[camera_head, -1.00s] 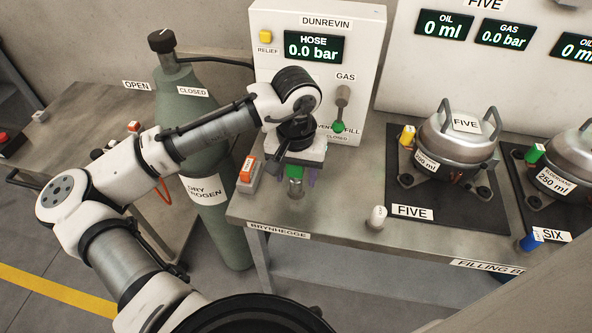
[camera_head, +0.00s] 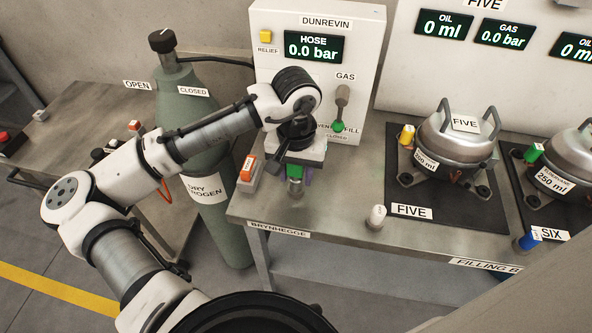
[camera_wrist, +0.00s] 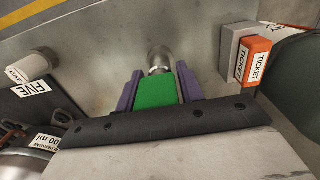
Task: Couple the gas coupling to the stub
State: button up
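The gas coupling (camera_head: 295,171), a green block with a metal end, is between the purple fingers of my gripper (camera_head: 295,178) at the front left of the filling bench. In the wrist view the fingers (camera_wrist: 161,85) lie along both sides of the green coupling (camera_wrist: 157,92) with no clear gap. Its metal end (camera_wrist: 158,62) points away from the palm, close above the bench; I cannot tell whether it touches. Compressor FIVE (camera_head: 458,148) stands to the right with a small copper-coloured part (camera_head: 455,174) at its front. I cannot make out which part is the stub.
The white gas panel (camera_head: 267,90), with its lever, rises behind my gripper. An orange ticket block (camera_head: 248,167) stands close left, and a white cap (camera_head: 376,217) stands right on the bench. A green nitrogen cylinder (camera_head: 210,150) is left. Bare bench lies between gripper and cap.

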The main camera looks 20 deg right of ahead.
jog(key=shift+f, duration=0.1)
grip_shut()
jog(key=shift+r+p, duration=3.05)
jog(key=shift+r, duration=0.05)
